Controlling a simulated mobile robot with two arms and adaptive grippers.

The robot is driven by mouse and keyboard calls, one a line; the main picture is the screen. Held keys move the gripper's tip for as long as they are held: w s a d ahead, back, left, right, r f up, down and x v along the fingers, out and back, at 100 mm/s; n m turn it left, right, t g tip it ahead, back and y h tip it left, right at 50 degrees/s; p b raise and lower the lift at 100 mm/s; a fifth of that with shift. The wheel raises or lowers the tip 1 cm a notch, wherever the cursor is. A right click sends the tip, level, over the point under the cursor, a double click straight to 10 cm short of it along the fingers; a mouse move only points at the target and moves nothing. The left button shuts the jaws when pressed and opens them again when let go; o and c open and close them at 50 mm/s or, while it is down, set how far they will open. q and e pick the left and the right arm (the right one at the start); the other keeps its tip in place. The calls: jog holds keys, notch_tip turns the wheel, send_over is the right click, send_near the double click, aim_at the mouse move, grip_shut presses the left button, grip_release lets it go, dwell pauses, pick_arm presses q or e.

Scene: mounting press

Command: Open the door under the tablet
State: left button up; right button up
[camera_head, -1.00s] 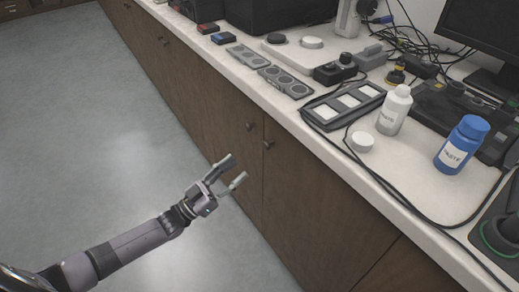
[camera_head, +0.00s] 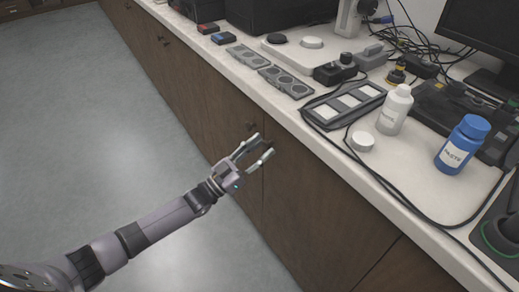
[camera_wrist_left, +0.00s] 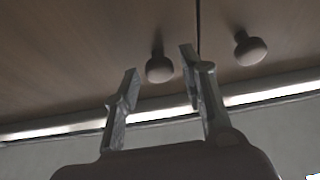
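Brown cabinet doors (camera_head: 315,215) stand under the white counter. Two neighbouring doors meet at a vertical seam, each with a small round knob near its top. The left door's knob (camera_head: 250,126) shows just past my left gripper (camera_head: 264,144), which is open in front of the right door's knob. In the left wrist view, one knob (camera_wrist_left: 159,69) appears between the open fingers (camera_wrist_left: 158,68), and the other knob (camera_wrist_left: 248,48) lies outside them, to the right. Contact with a knob cannot be made out. I cannot clearly identify a tablet. My right gripper is not in view.
The counter (camera_head: 300,118) holds a dark tray with white squares (camera_head: 343,105), a white bottle (camera_head: 394,110), a blue bottle (camera_head: 462,145) and a white cap (camera_head: 362,141). The grey floor (camera_head: 80,130) at left is clear.

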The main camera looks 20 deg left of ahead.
pick_arm(q)
grip_shut()
dwell(0.6)
